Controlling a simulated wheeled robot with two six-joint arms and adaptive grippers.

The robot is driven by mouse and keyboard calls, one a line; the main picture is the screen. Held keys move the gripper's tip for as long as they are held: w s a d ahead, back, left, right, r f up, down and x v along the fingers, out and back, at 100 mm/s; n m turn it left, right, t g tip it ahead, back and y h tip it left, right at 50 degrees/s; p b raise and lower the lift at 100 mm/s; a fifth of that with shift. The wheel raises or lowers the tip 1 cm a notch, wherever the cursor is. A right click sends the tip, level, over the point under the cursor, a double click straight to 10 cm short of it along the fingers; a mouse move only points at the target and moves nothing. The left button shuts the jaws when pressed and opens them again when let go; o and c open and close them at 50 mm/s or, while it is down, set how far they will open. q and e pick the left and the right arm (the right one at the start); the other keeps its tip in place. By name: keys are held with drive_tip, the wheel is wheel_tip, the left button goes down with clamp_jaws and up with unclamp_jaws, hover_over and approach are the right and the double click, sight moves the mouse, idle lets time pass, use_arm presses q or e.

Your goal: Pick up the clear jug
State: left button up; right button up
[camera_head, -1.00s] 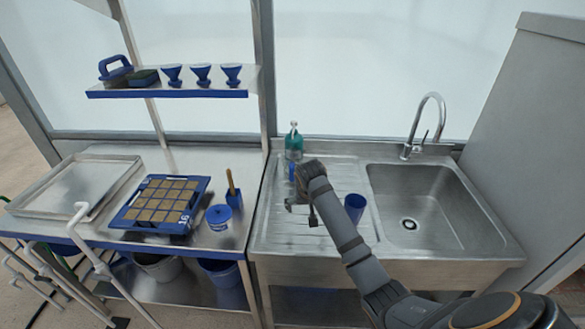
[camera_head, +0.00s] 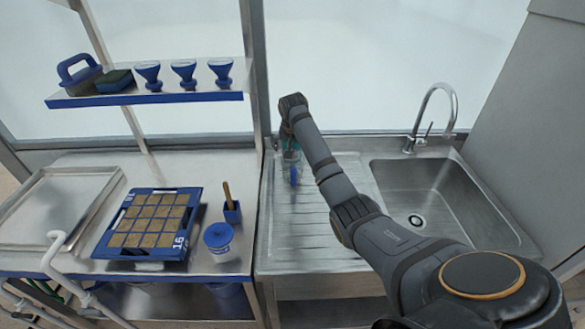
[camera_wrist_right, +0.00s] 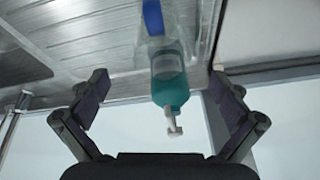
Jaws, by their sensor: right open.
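The clear jug (camera_head: 290,162) stands at the back left of the ribbed drainboard, its blue handle (camera_head: 294,177) facing the front. In the right wrist view the jug (camera_wrist_right: 182,27) is see-through, with its blue handle (camera_wrist_right: 153,17) at the top edge. A teal pump bottle (camera_wrist_right: 170,90) is beyond it. My right gripper (camera_wrist_right: 160,85) is open and empty, its fingers wide apart to either side of the bottle and jug in that view. In the head view my right wrist is above the jug and its fingers are mostly hidden. My left gripper is out of view.
The sink basin (camera_head: 420,205) with its tap (camera_head: 440,100) is to the right. A soil-block tray (camera_head: 150,220), a blue-lidded tub (camera_head: 219,238) and a small blue holder (camera_head: 232,210) stand on the left bench. A shelf (camera_head: 150,95) hangs above it.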

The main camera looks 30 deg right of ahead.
drive_tip(key=x, duration=0.2)
drive_tip(key=p+x, duration=0.1)
drive_tip(key=x, duration=0.5)
drive_tip(key=shift+w+a, duration=0.1)
drive_tip(key=shift+w, duration=0.2)
drive_tip(key=shift+s, duration=0.1)
drive_tip(key=c, duration=1.7)
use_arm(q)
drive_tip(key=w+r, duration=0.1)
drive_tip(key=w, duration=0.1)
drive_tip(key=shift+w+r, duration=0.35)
use_arm(e)
drive_tip(key=shift+r, duration=0.15)
